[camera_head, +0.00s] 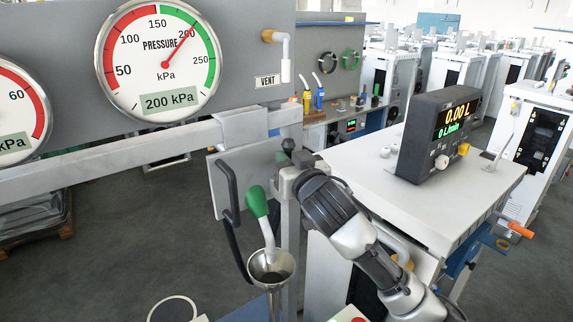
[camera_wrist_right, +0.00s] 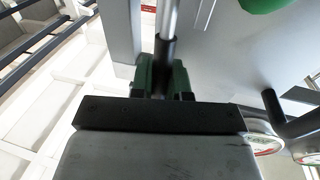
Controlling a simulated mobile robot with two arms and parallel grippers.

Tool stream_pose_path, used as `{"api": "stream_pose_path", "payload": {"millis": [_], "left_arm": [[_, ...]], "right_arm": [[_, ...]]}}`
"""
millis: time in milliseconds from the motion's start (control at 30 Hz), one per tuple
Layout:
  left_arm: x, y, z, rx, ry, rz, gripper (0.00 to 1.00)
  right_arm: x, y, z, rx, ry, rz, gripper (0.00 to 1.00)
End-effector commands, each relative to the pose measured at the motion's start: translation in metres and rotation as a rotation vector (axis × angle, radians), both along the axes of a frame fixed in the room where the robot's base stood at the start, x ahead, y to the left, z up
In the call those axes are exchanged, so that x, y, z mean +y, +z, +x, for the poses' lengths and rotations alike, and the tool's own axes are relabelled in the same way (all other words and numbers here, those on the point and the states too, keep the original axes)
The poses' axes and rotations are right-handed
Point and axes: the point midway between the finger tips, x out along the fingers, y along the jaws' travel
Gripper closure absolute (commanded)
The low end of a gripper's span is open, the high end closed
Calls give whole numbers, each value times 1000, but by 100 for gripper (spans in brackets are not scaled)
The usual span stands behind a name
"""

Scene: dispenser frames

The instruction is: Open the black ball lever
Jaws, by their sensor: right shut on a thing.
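The black ball (camera_head: 288,145) of the lever shows just above my right gripper (camera_head: 290,172), in front of the grey panel. My right gripper is shut at the lever, just below the ball. In the right wrist view, the gripper's green-padded fingers (camera_wrist_right: 162,78) close around a dark sleeve (camera_wrist_right: 165,50) on a metal rod (camera_wrist_right: 169,15). The gripper hides most of the lever in the head view, so its angle is hard to tell. My left gripper is not in view.
A pressure gauge (camera_head: 162,85) reads about 200 kPa. A display box (camera_head: 440,132) stands on the white cabinet at right.

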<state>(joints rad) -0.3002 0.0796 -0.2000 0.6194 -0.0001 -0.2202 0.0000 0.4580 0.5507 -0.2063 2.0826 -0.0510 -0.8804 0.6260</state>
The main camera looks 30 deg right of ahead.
Motion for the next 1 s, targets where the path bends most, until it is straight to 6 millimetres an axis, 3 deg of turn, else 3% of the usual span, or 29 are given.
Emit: {"api": "stream_pose_path", "payload": {"millis": [33, 600, 800, 1000], "left_arm": [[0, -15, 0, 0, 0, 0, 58], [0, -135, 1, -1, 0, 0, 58], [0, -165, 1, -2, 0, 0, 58], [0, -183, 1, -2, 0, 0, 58]], "right_arm": [[0, -8, -2, -28, 0, 6, 100], [-5, -22, -36, -484, 0, 72, 100], [-6, -24, -42, -611, -1, 88, 100], [-6, -25, -44, -692, 0, 97, 100]]}}
